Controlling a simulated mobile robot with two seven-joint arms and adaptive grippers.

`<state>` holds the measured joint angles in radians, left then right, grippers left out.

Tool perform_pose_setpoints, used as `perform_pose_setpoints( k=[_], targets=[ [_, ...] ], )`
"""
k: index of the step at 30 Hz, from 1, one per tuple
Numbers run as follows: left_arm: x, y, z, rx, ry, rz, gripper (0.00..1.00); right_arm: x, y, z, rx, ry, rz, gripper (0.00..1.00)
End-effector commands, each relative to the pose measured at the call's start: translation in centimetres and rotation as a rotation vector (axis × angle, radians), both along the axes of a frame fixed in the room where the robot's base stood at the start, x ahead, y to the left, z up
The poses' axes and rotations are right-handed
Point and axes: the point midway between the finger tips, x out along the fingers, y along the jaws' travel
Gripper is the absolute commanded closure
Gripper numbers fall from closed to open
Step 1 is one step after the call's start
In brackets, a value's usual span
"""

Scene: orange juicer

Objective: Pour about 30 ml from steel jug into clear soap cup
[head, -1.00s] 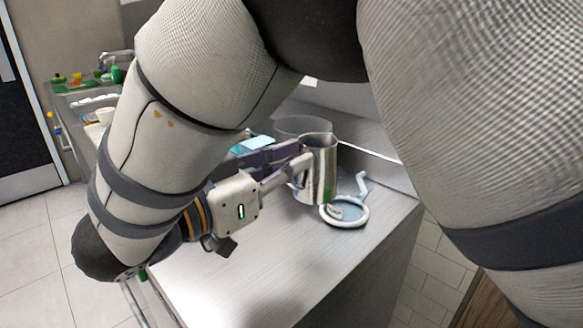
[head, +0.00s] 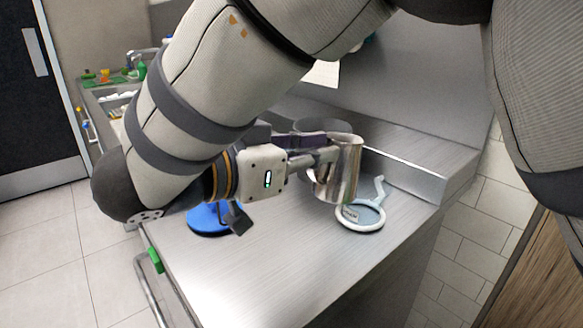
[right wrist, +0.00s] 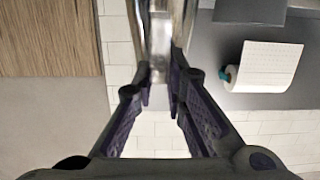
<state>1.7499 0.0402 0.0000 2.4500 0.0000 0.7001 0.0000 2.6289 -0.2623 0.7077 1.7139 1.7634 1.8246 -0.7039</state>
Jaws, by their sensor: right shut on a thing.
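The steel jug (head: 347,172) is a shiny metal vessel above the counter, leaning slightly in the head view. My right gripper (head: 318,163) is shut on its left side. In the right wrist view the fingers (right wrist: 160,88) close around a shiny metal part of the jug (right wrist: 178,22). A grey, see-through round vessel (head: 322,126) stands behind the gripper, partly hidden; I cannot tell whether it is the clear soap cup. No liquid shows. My left gripper is not in view.
A pale ring with a handle (head: 361,224) lies on the counter (head: 270,275) below the jug. A blue round base (head: 205,222) is partly behind my wrist. A low wall edges the counter's back. The front counter is clear. A paper roll (right wrist: 268,66) shows in the wrist view.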

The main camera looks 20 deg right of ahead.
Motion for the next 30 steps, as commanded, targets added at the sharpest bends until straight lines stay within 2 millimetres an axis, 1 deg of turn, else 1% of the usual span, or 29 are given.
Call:
perform_pose_setpoints(
  k=[22, 25, 30],
  targets=[
    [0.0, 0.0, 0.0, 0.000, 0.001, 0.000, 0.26, 2.6, -5.5, 3.8, 0.444, 0.200, 0.000, 1.00],
    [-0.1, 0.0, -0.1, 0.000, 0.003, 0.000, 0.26, 2.8, -5.9, 3.5, 0.502, 0.232, 0.000, 1.00],
    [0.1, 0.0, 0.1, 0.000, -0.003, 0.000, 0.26, 3.0, -6.7, 3.5, 0.602, 0.271, 0.002, 1.00]
  ],
)
